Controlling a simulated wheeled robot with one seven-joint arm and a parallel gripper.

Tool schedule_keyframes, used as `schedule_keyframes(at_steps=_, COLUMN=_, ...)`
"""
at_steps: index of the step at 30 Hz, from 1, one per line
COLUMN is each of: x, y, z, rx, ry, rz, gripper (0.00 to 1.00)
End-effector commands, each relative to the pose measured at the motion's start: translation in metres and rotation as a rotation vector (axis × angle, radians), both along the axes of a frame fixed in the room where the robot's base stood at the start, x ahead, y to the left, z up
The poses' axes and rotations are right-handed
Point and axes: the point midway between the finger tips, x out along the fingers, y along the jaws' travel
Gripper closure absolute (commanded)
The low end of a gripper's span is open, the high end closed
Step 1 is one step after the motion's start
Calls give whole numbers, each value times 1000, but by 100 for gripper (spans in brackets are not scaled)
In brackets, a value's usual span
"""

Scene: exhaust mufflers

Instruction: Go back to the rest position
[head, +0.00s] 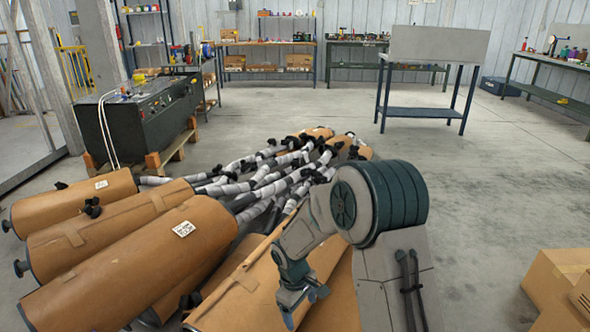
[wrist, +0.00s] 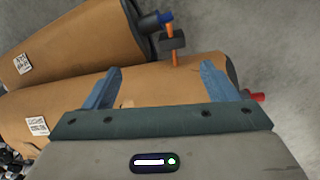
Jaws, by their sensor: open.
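My gripper (head: 303,296) is in front of my body, low in the head view, over the brown-wrapped mufflers. In the wrist view my gripper (wrist: 160,82) has its two blue fingers spread wide, with nothing between them. A brown muffler (wrist: 142,88) lies behind and below the fingers, and a second muffler (wrist: 75,40) lies to the upper left. An orange pin with a dark block (wrist: 172,42) stands out by the mufflers' ends. I cannot tell whether the fingers touch the muffler.
Large wrapped mufflers (head: 120,270) with grey-and-white pipes (head: 265,180) fill the floor at left and centre. Cardboard boxes (head: 560,285) stand at lower right. A dark machine (head: 140,115) is at the back left and a blue-legged table (head: 425,112) at the back right. Floor between table and boxes is clear.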

Motion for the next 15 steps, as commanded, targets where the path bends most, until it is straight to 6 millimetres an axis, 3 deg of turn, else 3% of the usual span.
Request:
schedule_keyframes(at_steps=1, x=-2, y=-10, z=47, rx=-2, ry=-25, rz=-42, gripper=20)
schedule_keyframes(at_steps=3, x=-8, y=-23, z=85, rx=-4, ry=-50, rz=-100, gripper=20)
schedule_keyframes(at_steps=15, x=-70, y=-88, z=280, rx=31, ry=-180, rz=-445, gripper=20)
